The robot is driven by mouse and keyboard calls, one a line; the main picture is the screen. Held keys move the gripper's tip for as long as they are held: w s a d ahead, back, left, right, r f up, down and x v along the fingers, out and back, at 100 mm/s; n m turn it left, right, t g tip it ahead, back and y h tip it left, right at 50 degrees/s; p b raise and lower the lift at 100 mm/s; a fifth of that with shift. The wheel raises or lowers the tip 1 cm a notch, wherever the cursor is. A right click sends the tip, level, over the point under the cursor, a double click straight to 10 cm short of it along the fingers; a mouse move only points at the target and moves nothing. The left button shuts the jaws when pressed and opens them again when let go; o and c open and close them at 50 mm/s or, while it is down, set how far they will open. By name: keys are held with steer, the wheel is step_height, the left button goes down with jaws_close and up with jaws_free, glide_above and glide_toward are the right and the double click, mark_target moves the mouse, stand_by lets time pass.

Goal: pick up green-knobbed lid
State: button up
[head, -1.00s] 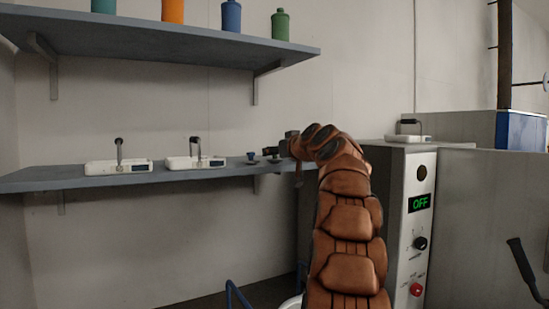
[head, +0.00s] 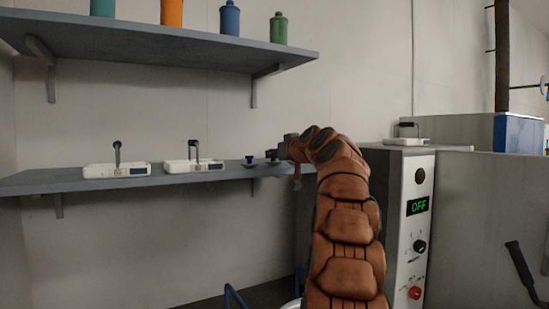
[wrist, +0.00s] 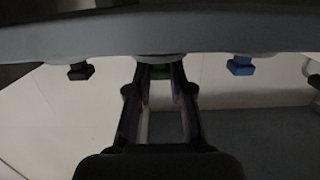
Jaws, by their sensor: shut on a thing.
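In the wrist view my gripper (wrist: 161,72) is shut on the green knob of the green-knobbed lid (wrist: 160,72), which sits between the fingertips. The lid's pale round plate shows against the grey shelf edge; I cannot tell whether it touches the shelf. A black-knobbed lid (wrist: 80,70) is to its left and a blue-knobbed lid (wrist: 240,66) to its right, both apart from my fingers. In the head view my gripper (head: 281,151) is small at the right end of the lower shelf, partly hidden by my arm. The green knob cannot be made out there.
The lower shelf (head: 70,184) holds two white scales (head: 117,170) (head: 194,165). An upper shelf (head: 150,42) above it holds several coloured bottles. A grey machine with an OFF display (head: 418,206) stands close to the right of my arm.

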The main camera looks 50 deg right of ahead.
steer(key=shift+r+p, duration=0.4)
steer(key=shift+r, duration=1.05)
